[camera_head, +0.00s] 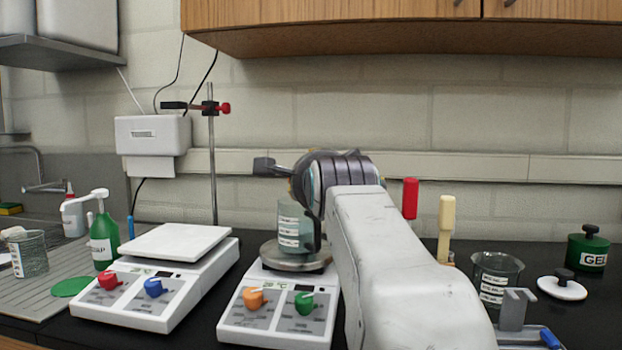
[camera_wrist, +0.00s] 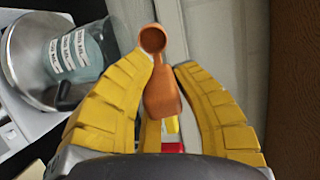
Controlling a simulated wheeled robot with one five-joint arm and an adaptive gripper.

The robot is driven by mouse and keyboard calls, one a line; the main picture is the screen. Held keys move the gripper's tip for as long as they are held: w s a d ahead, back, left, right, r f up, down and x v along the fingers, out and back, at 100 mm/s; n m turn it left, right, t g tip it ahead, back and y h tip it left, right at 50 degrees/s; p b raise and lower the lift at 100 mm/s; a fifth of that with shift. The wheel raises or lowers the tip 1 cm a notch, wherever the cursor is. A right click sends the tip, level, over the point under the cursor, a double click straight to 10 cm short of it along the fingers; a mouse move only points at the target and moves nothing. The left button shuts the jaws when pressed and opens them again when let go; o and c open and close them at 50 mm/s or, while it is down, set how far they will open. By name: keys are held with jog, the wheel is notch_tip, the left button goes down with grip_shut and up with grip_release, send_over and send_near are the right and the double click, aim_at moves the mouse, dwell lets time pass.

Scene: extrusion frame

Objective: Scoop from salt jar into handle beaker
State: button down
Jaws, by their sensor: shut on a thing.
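In the wrist view my gripper (camera_wrist: 163,68) has its yellow fingers shut on an orange-brown scoop (camera_wrist: 161,98), with the scoop's small round bowl beyond the fingertips. I cannot tell whether the bowl holds salt. The handle beaker (camera_head: 291,226), clear with white labels and a dark handle, stands upright on the right hot plate's round top. It also shows at the upper left of the wrist view (camera_wrist: 82,52), apart from the scoop. In the head view my arm's end is beside and above the beaker and hides the scoop. I cannot make out a salt jar.
The right hot plate (camera_head: 268,320) stands beside a white balance-like device (camera_head: 135,300). A stand rod (camera_head: 212,150) rises behind. At right are another beaker (camera_head: 497,270), a white lid (camera_head: 562,288), a green jar (camera_head: 587,252) and a grey holder (camera_head: 515,320). A wooden cabinet (camera_head: 400,28) overhangs.

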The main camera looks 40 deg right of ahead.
jog(key=shift+r, duration=0.2)
dwell(0.5)
